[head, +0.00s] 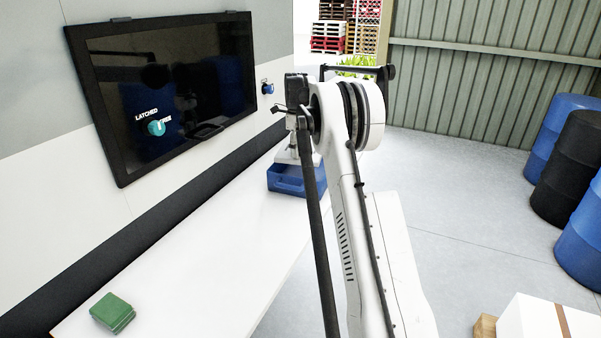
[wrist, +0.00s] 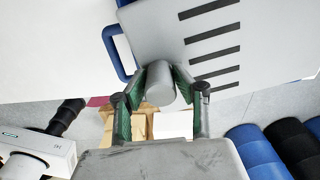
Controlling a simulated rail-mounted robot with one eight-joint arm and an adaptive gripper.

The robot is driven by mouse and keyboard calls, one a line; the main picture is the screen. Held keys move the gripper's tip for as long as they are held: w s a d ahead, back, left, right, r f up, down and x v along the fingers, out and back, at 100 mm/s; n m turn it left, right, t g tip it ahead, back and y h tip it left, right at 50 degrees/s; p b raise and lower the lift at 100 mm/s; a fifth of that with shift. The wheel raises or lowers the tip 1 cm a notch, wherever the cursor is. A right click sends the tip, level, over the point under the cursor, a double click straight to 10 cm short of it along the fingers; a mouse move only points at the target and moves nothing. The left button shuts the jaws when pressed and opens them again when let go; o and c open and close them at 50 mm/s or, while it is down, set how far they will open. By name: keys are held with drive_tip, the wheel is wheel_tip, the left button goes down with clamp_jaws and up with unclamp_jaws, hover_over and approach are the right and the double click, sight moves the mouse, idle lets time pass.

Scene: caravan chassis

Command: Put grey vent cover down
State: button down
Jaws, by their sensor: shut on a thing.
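The grey vent cover (wrist: 215,45) is a flat plate with several dark slots and a round grey knob, filling the upper middle of the wrist view. My gripper (wrist: 160,80) is shut on this knob, with a green-padded finger on each side. A blue crate (head: 285,180) stands on the far end of the white worktop in the head view. Its blue rim and handle (wrist: 113,55) show beside the cover in the wrist view. In the head view my arm hides most of the gripper and cover, above the crate. I cannot tell whether the cover touches the crate.
The white worktop (head: 190,270) is clear between the crate and a green block (head: 112,312) at the near end. A dark window (head: 165,90) with a teal knob and a "LATCHED" label is on the left wall. Drums (head: 565,155) and a white box (head: 540,318) stand right.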

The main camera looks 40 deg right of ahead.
sight(287, 179)
drive_tip(key=shift+w+d+f+m, duration=0.55)
drive_tip(key=shift+d+f+m, duration=0.15)
drive_tip(key=shift+f, duration=0.2)
wheel_tip(287, 179, down, 10)
drive_tip(key=shift+r+p, duration=0.1)
drive_tip(key=shift+p, duration=0.5)
drive_tip(key=c, duration=1.4)
unclamp_jaws()
drive_tip(key=shift+o, duration=0.2)
